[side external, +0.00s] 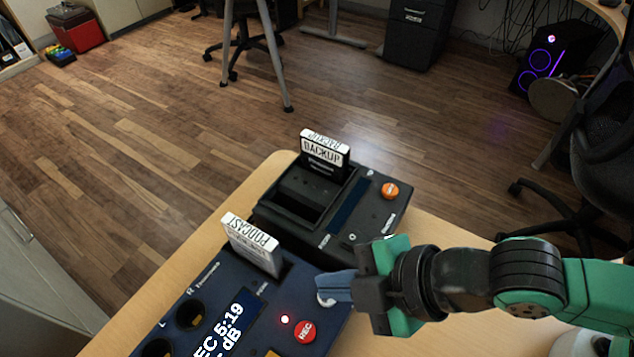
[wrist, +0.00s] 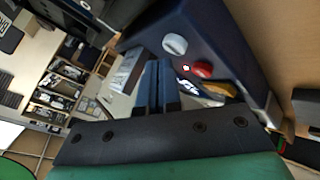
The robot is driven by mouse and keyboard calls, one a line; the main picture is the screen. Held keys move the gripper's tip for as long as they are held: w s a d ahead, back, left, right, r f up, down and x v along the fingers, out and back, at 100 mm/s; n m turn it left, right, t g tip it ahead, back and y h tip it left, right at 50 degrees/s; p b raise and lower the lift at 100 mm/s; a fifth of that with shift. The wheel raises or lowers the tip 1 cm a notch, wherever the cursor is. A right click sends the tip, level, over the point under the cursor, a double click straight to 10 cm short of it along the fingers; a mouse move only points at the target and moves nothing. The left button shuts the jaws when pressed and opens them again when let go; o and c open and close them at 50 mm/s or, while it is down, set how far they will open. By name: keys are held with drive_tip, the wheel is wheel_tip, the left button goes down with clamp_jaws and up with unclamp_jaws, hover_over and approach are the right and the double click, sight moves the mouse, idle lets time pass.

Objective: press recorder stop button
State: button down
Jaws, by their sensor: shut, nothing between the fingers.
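The dark blue recorder (side external: 190,270) lies on the wooden table, its screen (side external: 225,325) reading about "EC 5:19". A red REC button (side external: 304,331) is on its top beside a lit red light (side external: 285,319). A pale round button or knob (side external: 325,301) is near the recorder's corner, partly covered by my fingers; it also shows in the wrist view (wrist: 174,44). My gripper (side external: 323,287) is shut and empty, its tips right at this pale button. I cannot tell whether they touch it. No stop label is readable.
A white PODCAST card (side external: 251,244) stands upright in the recorder. Behind is a black device (side external: 343,217) with an upright BACKUP card (side external: 324,153) and an orange button (side external: 389,190). A yellow part (wrist: 220,88) sits beyond the red button in the wrist view.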

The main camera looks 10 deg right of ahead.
drive_tip(key=shift+r, duration=3)
drive_tip(key=shift+w+a+r+m+g+h, duration=0.2)
drive_tip(key=shift+a+m+h, duration=0.1)
drive_tip(key=shift+m, duration=0.15)
drive_tip(key=shift+w+a+r+m+g+h, duration=0.1)
drive_tip(key=shift+w+a+m+g+h, duration=0.15)
drive_tip(key=shift+m, duration=0.2)
wheel_tip(320, 180, up, 7)
drive_tip(key=m+g+h, duration=0.4)
drive_tip(key=m+h, duration=0.2)
drive_tip(key=m, duration=0.3)
drive_tip(key=shift+s+f+m, duration=0.15)
drive_tip(key=shift+s+m, duration=0.05)
drive_tip(key=shift+m, duration=0.1)
drive_tip(key=shift+d+f+h, duration=0.1)
drive_tip(key=shift+f+h, duration=0.05)
drive_tip(key=shift+h, duration=0.1)
